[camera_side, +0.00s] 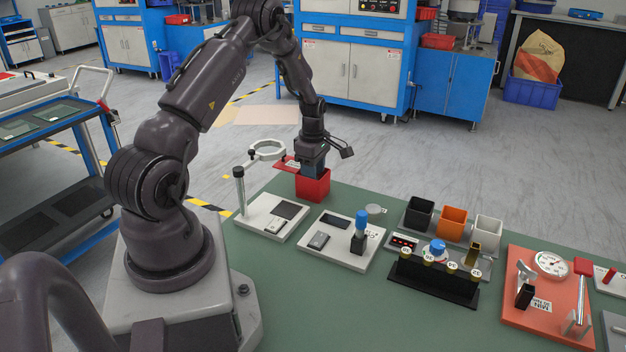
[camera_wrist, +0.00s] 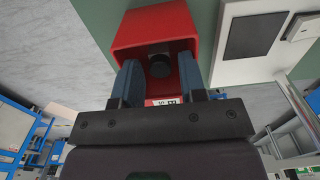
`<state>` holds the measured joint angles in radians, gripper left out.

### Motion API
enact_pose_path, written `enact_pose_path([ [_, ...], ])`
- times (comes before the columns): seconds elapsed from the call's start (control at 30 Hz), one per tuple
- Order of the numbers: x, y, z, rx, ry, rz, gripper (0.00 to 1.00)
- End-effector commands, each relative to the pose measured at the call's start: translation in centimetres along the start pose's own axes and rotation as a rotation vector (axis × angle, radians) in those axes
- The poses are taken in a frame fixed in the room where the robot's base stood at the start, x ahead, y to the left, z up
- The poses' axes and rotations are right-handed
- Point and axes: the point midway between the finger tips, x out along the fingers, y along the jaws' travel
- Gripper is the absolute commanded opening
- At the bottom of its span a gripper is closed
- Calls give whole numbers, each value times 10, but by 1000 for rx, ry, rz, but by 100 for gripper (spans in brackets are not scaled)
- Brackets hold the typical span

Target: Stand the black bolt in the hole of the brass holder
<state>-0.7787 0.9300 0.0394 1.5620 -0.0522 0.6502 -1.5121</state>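My gripper (camera_side: 312,172) points down into the red bin (camera_side: 313,187) at the back left of the green table. In the wrist view its two blue fingers (camera_wrist: 158,82) are apart at the mouth of the red bin (camera_wrist: 150,25). A small dark round piece (camera_wrist: 160,67), perhaps the black bolt, lies inside the bin and shows between the fingers. I cannot make out its full shape or whether a finger touches it. In the side view the bin wall hides it. A small brass block (camera_side: 474,254), likely the brass holder, stands behind the right end of the black rack; its hole is not clear.
Black (camera_side: 419,212), orange (camera_side: 452,222) and white cups (camera_side: 487,232) stand behind the black rack (camera_side: 432,279). Two pale fixture plates (camera_side: 268,214) (camera_side: 345,255) lie nearer the bin, one with an upright ring stand (camera_side: 240,190). An orange gauge board (camera_side: 540,310) lies at the right.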

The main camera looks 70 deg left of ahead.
Motion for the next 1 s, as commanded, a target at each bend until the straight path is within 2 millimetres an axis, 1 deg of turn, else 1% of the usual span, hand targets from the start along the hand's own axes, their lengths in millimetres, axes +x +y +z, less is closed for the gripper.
enact_pose_path([
  [0.23,0,0,-1,0,0,0,38],
  [0.27,0,0,-1,0,0,0,31],
  [0.3,0,0,-1,0,0,0,22],
  [0.37,0,0,-1,0,0,0,8],
  [0.4,0,0,0,0,0,0,3],
  [0.57,-2,0,0,0,0,1,3],
  [1.0,-23,0,0,0,0,1,3],
])
